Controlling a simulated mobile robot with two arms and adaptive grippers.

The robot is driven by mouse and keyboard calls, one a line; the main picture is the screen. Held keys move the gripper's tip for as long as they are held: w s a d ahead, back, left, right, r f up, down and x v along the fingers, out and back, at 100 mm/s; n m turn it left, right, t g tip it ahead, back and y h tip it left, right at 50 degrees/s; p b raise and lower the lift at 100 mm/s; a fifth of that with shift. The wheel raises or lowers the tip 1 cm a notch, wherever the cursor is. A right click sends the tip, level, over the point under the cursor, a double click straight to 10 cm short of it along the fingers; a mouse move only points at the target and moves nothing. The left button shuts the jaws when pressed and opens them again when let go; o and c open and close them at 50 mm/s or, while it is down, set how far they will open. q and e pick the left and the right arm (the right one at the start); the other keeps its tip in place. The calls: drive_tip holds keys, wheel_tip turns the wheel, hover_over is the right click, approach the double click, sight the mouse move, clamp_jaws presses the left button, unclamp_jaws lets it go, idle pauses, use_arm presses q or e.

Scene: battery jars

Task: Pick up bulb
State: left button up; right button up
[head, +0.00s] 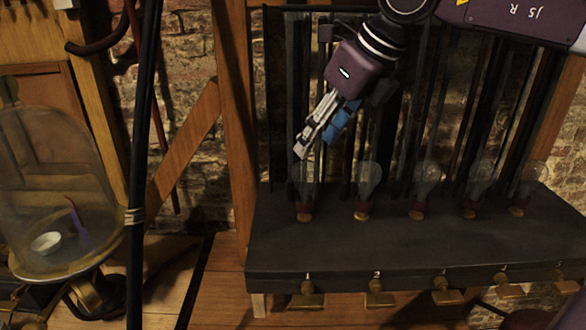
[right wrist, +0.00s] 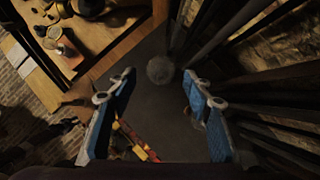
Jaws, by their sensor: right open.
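Several clear glass bulbs stand upright in a row on a dark bench in the head view. The leftmost bulb (head: 304,183) and the second bulb (head: 368,182) sit in small reddish-brass sockets. My right gripper (head: 316,143) hangs just above the leftmost bulb, fingers pointing down and to the left. In the right wrist view its two blue-padded fingers (right wrist: 160,88) are spread apart with nothing between the pads. A round bulb (right wrist: 160,70) shows beyond the fingertips, near the middle. Which bulb this is, I cannot tell for sure. My left gripper is not in view.
The dark bench (head: 400,240) has brass switches along its front edge. Dark vertical rods (head: 275,110) rise close behind the bulbs. A glass bell jar (head: 55,170) stands at the left, beside a black pole (head: 137,240). The bench top in front of the bulbs is clear.

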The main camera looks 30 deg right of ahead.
sight(306, 159)
drive_tip(key=shift+w+a+f+p, duration=0.1)
drive_tip(key=shift+w+f+p, duration=0.15)
drive_tip(key=shift+f, duration=0.55)
drive_tip(key=shift+p+x, duration=0.85)
drive_tip(key=shift+x, duration=0.2)
drive_tip(key=x, duration=0.3)
drive_tip(key=shift+w+p, duration=0.25)
drive_tip(key=shift+p, duration=0.05)
drive_tip(key=shift+c, duration=0.4)
drive_tip(key=c, duration=0.6)
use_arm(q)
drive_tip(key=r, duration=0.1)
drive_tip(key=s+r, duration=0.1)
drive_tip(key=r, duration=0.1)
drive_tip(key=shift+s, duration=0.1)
use_arm(e)
drive_tip(key=shift+r, duration=0.1)
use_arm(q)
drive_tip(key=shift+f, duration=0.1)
